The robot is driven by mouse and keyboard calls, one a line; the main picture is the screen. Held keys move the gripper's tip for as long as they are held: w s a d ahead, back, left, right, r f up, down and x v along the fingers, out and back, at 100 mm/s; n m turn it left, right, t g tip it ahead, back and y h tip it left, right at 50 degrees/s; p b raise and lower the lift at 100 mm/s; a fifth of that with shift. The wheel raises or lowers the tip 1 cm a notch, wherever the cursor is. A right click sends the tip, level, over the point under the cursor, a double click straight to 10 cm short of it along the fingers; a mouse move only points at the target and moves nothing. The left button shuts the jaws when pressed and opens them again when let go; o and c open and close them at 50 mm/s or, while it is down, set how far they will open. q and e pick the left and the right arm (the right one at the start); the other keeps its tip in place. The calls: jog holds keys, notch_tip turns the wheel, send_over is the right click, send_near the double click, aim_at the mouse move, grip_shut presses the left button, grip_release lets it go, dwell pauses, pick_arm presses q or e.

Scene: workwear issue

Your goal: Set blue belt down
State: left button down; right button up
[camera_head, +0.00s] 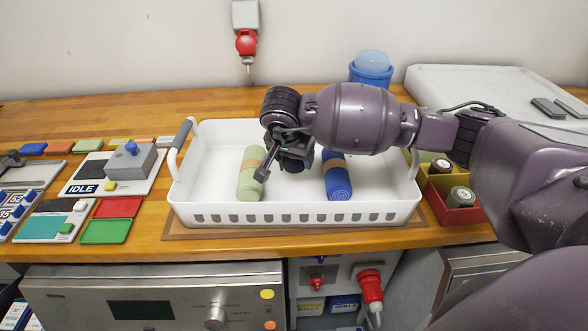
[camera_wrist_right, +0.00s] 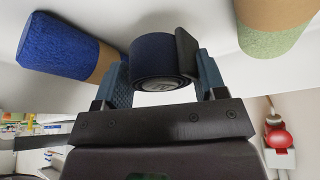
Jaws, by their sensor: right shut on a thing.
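The blue belt (camera_wrist_right: 158,58) is a dark blue roll with a buckle plate on its side. In the right wrist view it sits between the two fingers of my right gripper (camera_wrist_right: 163,78), which is shut on it. In the head view my right gripper (camera_head: 284,153) is over the middle of the white basket (camera_head: 296,213), between two rolls. The belt is mostly hidden behind the gripper there. Whether it touches the basket floor I cannot tell. My left gripper is not in view.
A green roll (camera_head: 249,178) lies in the basket left of the gripper, a blue roll (camera_head: 338,181) right of it. Both have tan bands. A red-yellow bin (camera_head: 461,216) with rolled belts stands right of the basket. Panels and a grey switch box (camera_head: 131,160) lie left.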

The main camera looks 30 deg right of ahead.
aim_at(294, 169)
notch_tip(294, 169, down, 3)
jog(key=shift+f, duration=0.55)
jog(key=shift+f, duration=0.2)
jog(key=o, duration=1)
jog(key=shift+r, duration=0.2)
